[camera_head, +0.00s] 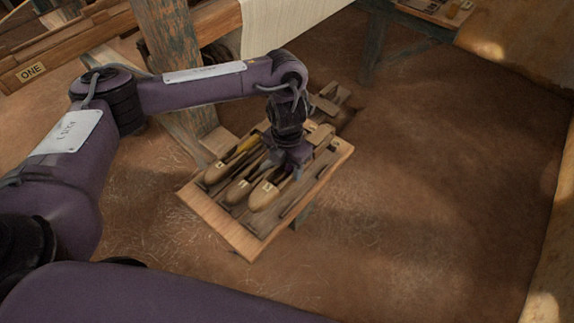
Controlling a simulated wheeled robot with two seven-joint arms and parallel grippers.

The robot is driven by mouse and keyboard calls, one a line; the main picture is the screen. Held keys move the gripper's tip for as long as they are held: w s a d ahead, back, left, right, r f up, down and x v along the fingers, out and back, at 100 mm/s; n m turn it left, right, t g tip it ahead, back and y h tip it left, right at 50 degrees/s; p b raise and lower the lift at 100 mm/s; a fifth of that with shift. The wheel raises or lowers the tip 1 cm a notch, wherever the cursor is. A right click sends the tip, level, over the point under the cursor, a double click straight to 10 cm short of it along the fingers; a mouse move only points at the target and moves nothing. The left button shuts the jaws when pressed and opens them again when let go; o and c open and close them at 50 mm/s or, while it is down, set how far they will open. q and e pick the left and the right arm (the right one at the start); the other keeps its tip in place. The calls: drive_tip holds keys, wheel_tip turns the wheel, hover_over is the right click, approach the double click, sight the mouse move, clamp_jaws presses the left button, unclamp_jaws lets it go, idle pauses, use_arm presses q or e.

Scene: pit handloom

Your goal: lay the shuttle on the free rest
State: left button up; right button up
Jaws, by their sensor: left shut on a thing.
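A wooden rack (240,240) stands low over the earth floor, with several shuttles side by side on it. One shuttle (215,173) lies at the left with something yellow in it, and another (237,191) lies in the middle. A third shuttle (263,196) is at the right, its rounded tip toward me. My left gripper (286,170) points down over the rack and is shut on this right-hand shuttle. The gripper hides the shuttle's middle, and I cannot tell whether it touches the rack. A strip along the rack's right side looks bare. My right gripper is not in view.
The loom's wooden post (165,35) and beams stand behind my left arm, with white cloth (285,22) at the top. A beam at the left has a tag "ONE" (31,71). A small table (425,22) is at the back right. The floor at right is clear.

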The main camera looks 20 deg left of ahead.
use_arm(q)
drive_tip(key=shift+f+b, duration=0.4)
drive_tip(key=shift+f, duration=0.05)
wheel_tip(320, 180, down, 4)
drive_tip(key=b, duration=0.3)
drive_tip(key=shift+b, duration=0.4)
drive_tip(key=shift+f+b, duration=1.45)
drive_tip(key=shift+f, duration=0.4)
drive_tip(key=o, duration=1.2)
drive_tip(key=shift+o, duration=0.2)
